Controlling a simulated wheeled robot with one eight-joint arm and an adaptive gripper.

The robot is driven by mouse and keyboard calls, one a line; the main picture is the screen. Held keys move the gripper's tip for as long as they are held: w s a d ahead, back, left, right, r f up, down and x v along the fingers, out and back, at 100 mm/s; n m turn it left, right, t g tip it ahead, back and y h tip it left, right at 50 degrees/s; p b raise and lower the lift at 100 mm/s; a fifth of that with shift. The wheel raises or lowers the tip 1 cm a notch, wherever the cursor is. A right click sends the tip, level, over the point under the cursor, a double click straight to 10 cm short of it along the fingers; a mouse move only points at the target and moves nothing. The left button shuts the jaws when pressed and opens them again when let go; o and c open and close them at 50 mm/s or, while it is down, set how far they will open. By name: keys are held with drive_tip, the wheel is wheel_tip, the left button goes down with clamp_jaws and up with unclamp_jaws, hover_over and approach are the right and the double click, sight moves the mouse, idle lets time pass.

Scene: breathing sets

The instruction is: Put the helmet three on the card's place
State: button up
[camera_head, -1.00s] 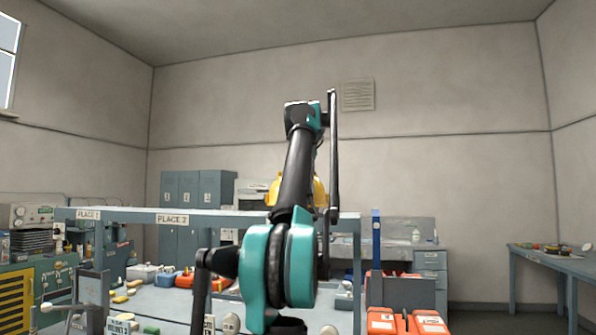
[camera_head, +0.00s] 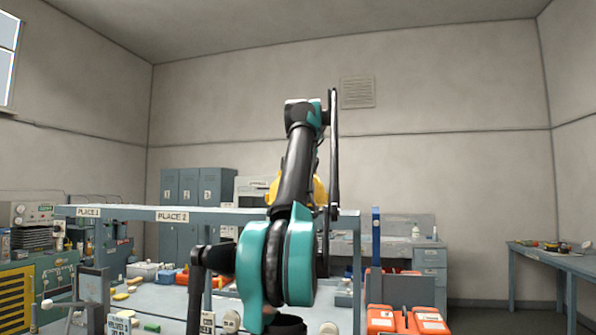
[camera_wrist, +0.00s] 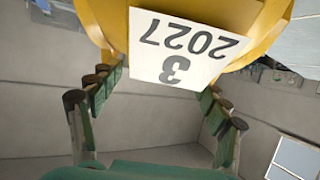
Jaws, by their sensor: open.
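A yellow helmet (camera_head: 320,190) shows partly behind my arm in the head view, at the level of the shelf top. In the wrist view the helmet (camera_wrist: 265,35) fills the top, with a white card reading "3" and "2027" upside down on its front. My gripper (camera_wrist: 160,80) is open, its green-padded fingers apart on either side of the card. I cannot tell whether they touch the helmet. In the head view my arm hides the gripper. A white text card (camera_head: 119,326) stands at the lower left; its words are too small to read surely.
A grey-blue shelf (camera_head: 235,216) carries the labels "PLACE 1" (camera_head: 88,212) and "PLACE 2" (camera_head: 172,216); my arm covers its right part. Small items lie on the bench below. Orange cases (camera_head: 407,320) stand at the lower right, beside a blue post (camera_head: 376,240).

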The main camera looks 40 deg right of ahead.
drive_tip(key=v, duration=1.1)
drive_tip(key=shift+s+a, duration=0.15)
drive_tip(key=shift+s, duration=0.05)
